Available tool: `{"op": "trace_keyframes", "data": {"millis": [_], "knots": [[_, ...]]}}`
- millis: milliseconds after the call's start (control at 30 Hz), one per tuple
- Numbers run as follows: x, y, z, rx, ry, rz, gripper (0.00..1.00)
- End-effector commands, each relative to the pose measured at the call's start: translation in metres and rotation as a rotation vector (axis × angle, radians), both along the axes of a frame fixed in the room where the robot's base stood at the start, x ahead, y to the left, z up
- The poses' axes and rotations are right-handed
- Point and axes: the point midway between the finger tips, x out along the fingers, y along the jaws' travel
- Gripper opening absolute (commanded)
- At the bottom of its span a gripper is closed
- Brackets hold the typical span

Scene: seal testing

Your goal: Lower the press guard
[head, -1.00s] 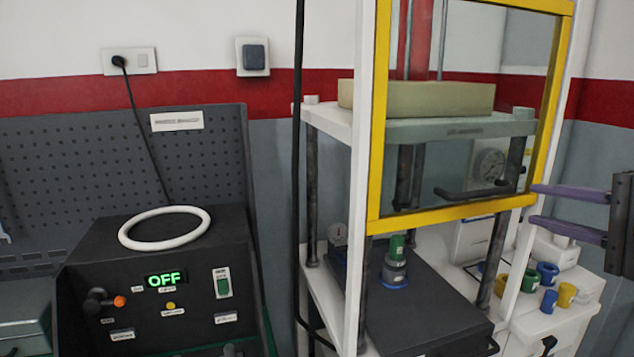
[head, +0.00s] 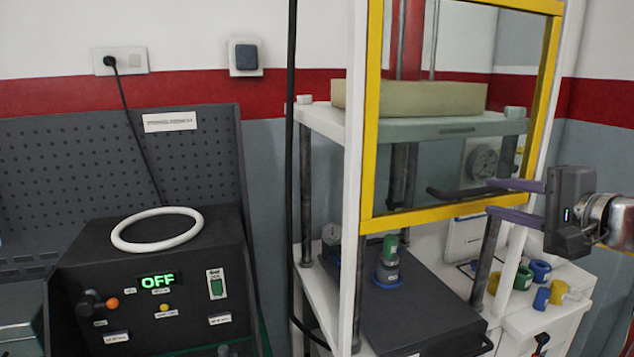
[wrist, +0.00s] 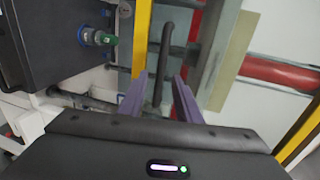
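The press guard is a yellow-framed clear panel (head: 450,211). It is raised, its bottom bar above the dark press bed (head: 420,310). A dark bar handle (head: 452,194) is on its lower part. My gripper (head: 488,197) reaches in from the right with its two purple fingers apart, one above the other, at the handle's right part. In the wrist view, the handle (wrist: 165,55) runs lengthwise, its near end between the spread fingers of my gripper (wrist: 159,88). I see a gap on both sides, with no clear contact.
A green-topped cylinder on a blue base (head: 388,265) stands on the press bed under the guard. Several coloured rings and cylinders (head: 540,272) are on the right white surface. A control box reading OFF (head: 157,280), with a white ring (head: 157,230) on top, stands left.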

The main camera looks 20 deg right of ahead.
Motion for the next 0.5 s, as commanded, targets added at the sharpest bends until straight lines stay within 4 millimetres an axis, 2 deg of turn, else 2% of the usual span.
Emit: {"op": "trace_keyframes", "data": {"millis": [300, 500], "knots": [[0.04, 0.003, -0.008, 0.0, -0.001, 0.004, 0.31], [0.058, 0.003, -0.012, 0.0, 0.0, 0.003, 0.31]]}}
